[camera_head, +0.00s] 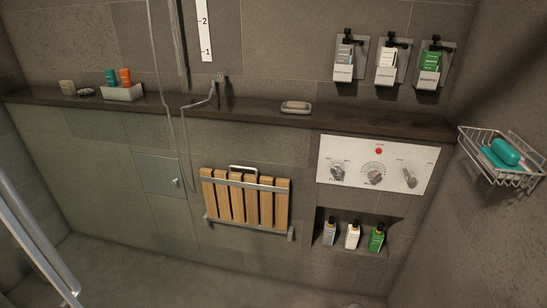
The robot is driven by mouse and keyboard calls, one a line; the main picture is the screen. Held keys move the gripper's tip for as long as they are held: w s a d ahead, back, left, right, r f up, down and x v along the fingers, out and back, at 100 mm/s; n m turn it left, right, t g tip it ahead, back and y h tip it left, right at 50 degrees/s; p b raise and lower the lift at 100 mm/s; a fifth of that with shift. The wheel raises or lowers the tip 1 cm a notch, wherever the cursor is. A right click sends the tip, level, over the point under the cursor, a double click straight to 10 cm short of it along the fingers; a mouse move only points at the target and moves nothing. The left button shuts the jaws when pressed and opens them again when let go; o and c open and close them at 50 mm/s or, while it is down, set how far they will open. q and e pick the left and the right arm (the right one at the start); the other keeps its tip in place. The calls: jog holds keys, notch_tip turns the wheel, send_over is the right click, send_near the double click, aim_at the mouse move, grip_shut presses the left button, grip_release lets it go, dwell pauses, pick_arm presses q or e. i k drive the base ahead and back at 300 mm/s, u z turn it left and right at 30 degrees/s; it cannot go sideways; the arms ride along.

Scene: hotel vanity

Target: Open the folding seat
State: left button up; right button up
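The folding seat (245,201) is a panel of upright wooden slats in a grey metal frame, mounted low on the tiled wall. It stands folded up flat against the wall. A pale metal handle (243,169) arches over its top edge. A grey bar (250,227) runs along its lower edge with a bracket at each end. Neither of my grippers shows in the head view.
A dark ledge (240,113) runs above the seat. A white control panel (376,165) and a bottle niche (353,234) are right of it. A hose hangs left of it. A metal rail (38,240) crosses the lower left. The floor (190,275) before the seat looks clear.

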aim_at(215, 185)
jog(key=z, duration=0.45)
jog(key=i, duration=1.35)
jog(key=u, duration=0.1)
